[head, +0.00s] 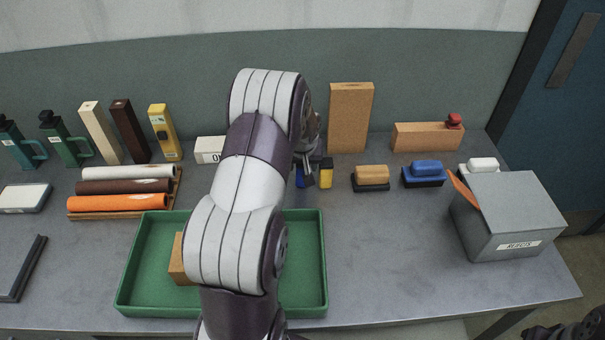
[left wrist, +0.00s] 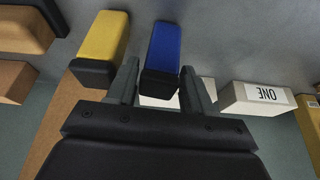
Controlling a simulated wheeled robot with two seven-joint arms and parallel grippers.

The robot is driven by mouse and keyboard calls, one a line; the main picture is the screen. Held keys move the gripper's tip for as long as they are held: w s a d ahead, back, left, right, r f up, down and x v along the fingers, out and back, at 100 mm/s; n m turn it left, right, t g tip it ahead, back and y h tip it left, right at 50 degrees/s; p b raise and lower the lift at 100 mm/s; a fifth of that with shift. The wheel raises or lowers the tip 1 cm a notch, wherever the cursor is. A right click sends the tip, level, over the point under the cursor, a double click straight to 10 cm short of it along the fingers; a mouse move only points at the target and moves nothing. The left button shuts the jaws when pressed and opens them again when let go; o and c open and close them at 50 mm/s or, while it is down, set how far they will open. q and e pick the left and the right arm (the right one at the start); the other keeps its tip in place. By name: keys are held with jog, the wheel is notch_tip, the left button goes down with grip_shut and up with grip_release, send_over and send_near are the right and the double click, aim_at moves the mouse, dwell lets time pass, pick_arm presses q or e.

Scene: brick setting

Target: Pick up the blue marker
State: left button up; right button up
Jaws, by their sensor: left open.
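The blue marker (left wrist: 164,45) is a blue block with a black end. In the left wrist view it lies between the two fingers of my open left gripper (left wrist: 160,82), with a gap on each side. In the head view only a blue sliver of the marker (head: 299,176) shows, beside the fingers of my left gripper (head: 308,172); my arm hides much of this area. A yellow marker (head: 326,172) with a black end stands just right of it. It also shows in the left wrist view (left wrist: 102,38). A dark part of my right arm shows at the bottom right corner.
A tall cork block (head: 350,117) stands behind the markers. Erasers, including a blue one (head: 426,170), sit to the right, near a grey box (head: 511,219). A green tray (head: 308,262) lies in front, partly behind my arm. The table right of the tray is clear.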

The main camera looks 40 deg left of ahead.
pick_arm(q)
jog(key=shift+a+f, duration=0.25)
jog(key=shift+a, duration=0.1)
jog(key=shift+d+r, duration=0.15)
jog(key=shift+d, duration=0.1)
jog(key=c, duration=0.7)
jog(key=shift+c, duration=0.2)
jog(key=shift+a, duration=0.1)
notch_tip(320, 180, up, 10)
jog(key=o, duration=0.5)
jog(key=shift+c, duration=1.4)
jog(key=shift+s, duration=0.1)
